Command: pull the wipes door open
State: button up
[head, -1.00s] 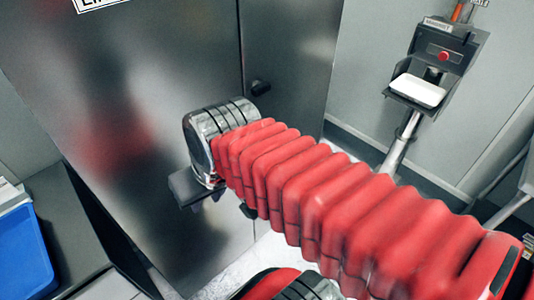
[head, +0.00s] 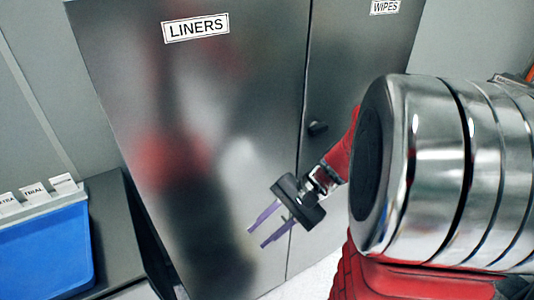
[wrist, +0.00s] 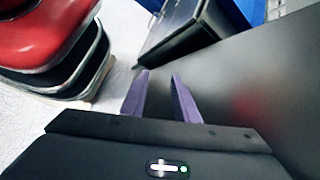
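The wipes door (head: 345,75) is the right-hand metal door of the cabinet in the head view, labelled WIPES at its top and partly hidden by my arm. A dark knob (head: 318,128) sits near its left edge, and the door looks closed. My gripper (head: 258,236) is below and left of the knob, in front of the liners door. Its two purple fingers are apart with nothing between them. In the wrist view the fingers (wrist: 160,80) are also apart and empty, beside a dark metal panel.
The liners door (head: 215,110) is on the left, also closed. A blue bin (head: 45,255) with labelled tabs stands on a grey unit (head: 115,225) at the left. My own red and chrome arm fills the right of the head view.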

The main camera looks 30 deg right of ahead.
jog(key=d+f+m+t+h, duration=0.1)
jog(key=d+f+m+t, duration=0.3)
jog(key=d, duration=0.5)
jog(key=s+d+f+m+t+h, duration=0.1)
jog(key=d+f+m+t, duration=0.3)
jog(key=d+m, duration=0.5)
jog(key=d+f+m+t+h, duration=0.2)
jog(key=d+f+m+t, duration=0.1)
jog(key=d+m+t, duration=0.4)
jog(key=d, duration=0.3)
jog(key=shift+s+d+f, duration=0.3)
jog(key=shift+d+f, duration=0.1)
jog(key=x, duration=1.4)
jog(key=shift+r, duration=0.2)
grip_shut()
